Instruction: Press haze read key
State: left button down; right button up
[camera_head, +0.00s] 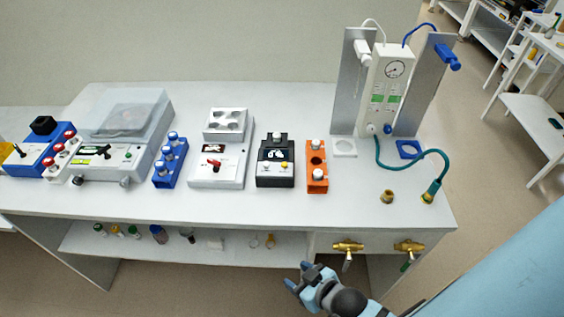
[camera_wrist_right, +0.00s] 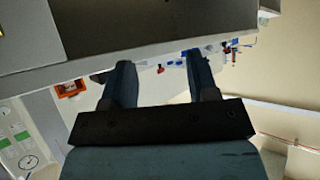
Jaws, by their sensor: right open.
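A small black meter (camera_head: 275,174) stands on the bench between a white instrument and an orange rack. It has a lit display, a capped vial standing in its top, and small keys on its front, one of them yellow (camera_head: 284,164). The key labels are too small to read. My right gripper (camera_head: 297,277) is open and empty, in front of the bench and below the benchtop's front edge, well apart from the meter. Its two fingers also show in the right wrist view (camera_wrist_right: 160,82), with nothing between them. My left gripper is out of view.
The orange rack (camera_head: 317,180) stands right of the meter, the white instrument (camera_head: 219,172) left of it. Two brass valves (camera_head: 348,247) (camera_head: 409,247) stick out of the bench front near my right gripper. A shelf (camera_head: 200,247) below holds several vials. The benchtop's front strip is clear.

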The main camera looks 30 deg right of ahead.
jog(key=shift+c, duration=0.5)
grip_shut()
dwell(1.4)
